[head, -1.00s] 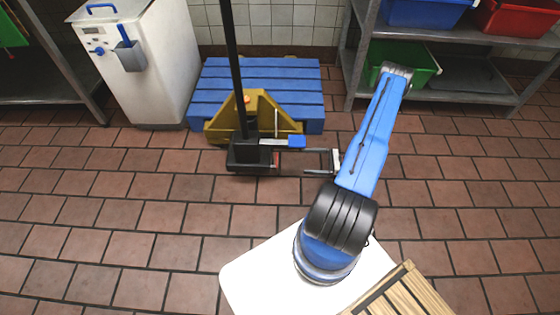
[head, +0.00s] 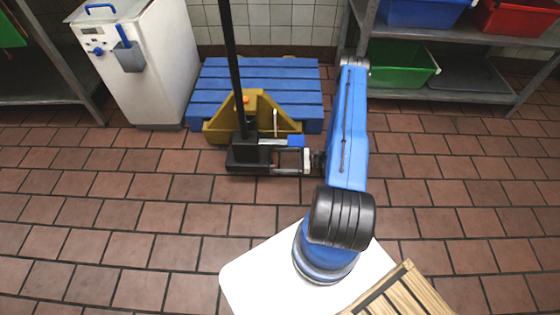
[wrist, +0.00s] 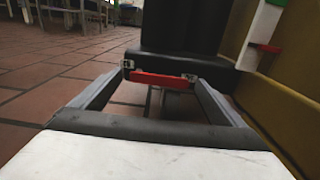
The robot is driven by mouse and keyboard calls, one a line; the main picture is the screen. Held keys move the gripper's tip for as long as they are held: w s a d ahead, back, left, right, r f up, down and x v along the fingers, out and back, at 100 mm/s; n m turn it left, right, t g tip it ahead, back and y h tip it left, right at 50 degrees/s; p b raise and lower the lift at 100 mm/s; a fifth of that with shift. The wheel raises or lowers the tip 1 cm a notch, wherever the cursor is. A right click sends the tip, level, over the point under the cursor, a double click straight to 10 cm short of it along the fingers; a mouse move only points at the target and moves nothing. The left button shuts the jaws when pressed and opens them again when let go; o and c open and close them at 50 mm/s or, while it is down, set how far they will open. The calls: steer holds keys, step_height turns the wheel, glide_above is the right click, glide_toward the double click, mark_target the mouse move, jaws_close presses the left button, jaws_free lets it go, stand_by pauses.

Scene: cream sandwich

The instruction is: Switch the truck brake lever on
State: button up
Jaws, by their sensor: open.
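The pallet truck is yellow (head: 222,130) with a black base (head: 243,157) and a tall black mast (head: 228,60). My gripper (head: 280,160) reaches left, low above the floor, at the right side of the black base. In the wrist view my gripper (wrist: 158,72) is open, with its two fingers spread apart. A short red bar (wrist: 162,81), which looks like the brake lever, lies between the fingertips in front of the black base. I cannot tell whether the fingertips touch it. A blue pad (head: 296,141) on a grey arm sticks out just behind my gripper.
A blue pallet (head: 290,75) lies behind the truck. A white cabinet (head: 158,70) stands at left. A metal shelf (head: 440,93) with a green crate (head: 395,62) stands at right. A slatted wooden piece (head: 400,297) is at the front. Tiled floor around the truck is clear.

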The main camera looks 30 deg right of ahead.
steer(key=shift+w+a, duration=0.1)
steer(key=shift+c, duration=0.4)
steer(key=c, duration=1.4)
steer(key=shift+r+n, duration=0.1)
steer(key=shift+n, duration=0.2)
steer(key=shift+s+a+r+n, duration=0.2)
steer(key=shift+r+n, duration=0.3)
steer(key=shift+n, duration=1.4)
steer(key=shift+s+a+r+n, duration=0.15)
steer(key=shift+s+r+n, duration=0.3)
steer(key=shift+n, duration=1.45)
steer(key=shift+s+a+r+n, duration=0.15)
steer(key=shift+r+n, duration=0.4)
steer(key=shift+n, duration=1.35)
